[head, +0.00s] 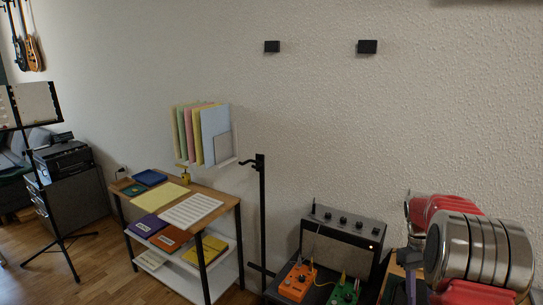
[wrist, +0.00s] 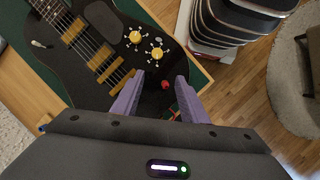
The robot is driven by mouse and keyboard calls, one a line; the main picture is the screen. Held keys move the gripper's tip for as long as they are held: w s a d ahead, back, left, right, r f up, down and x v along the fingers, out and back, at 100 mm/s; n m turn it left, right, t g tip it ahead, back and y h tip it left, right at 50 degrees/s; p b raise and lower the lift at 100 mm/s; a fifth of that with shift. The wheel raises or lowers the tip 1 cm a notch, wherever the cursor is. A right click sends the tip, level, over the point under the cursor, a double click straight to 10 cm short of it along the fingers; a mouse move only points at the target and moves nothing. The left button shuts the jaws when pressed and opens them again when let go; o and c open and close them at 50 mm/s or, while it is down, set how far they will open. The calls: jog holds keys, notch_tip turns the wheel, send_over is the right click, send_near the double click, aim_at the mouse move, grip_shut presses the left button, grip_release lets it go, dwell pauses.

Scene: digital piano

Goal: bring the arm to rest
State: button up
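In the wrist view my gripper (wrist: 160,84) has its two purple fingers spread apart, with nothing visibly held between them. Beyond the fingers lies a dark electric guitar (wrist: 90,60) with yellow knobs and yellow-brown pickups. A small red thing (wrist: 166,86) shows in the gap between the fingers; I cannot tell if it is part of the guitar or how far off it is.
The guitar lies on a green mat (wrist: 188,72) over a wooden surface. An amplifier (head: 343,235), orange pedal (head: 297,283) and green pedal (head: 344,294) are left of my arm. A black stand (head: 262,215) and shelf table (head: 225,198) stand farther left.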

jog(key=s+a+r+t, duration=0.3)
jog(key=s+a+r, duration=0.2)
jog(key=s+a, duration=0.2)
jog(key=s+a+r+t, duration=0.3)
jog(key=s+a+r, duration=0.2)
jog(key=s+a, duration=0.3)
jog(key=s+a+r+t, duration=0.3)
jog(key=s+a+r, duration=0.3)
jog(key=a, duration=0.8)
jog(key=shift+s+a+m+t+y, duration=0.2)
jog(key=shift+s+m+t+y, duration=0.15)
jog(key=shift+s, duration=0.45)
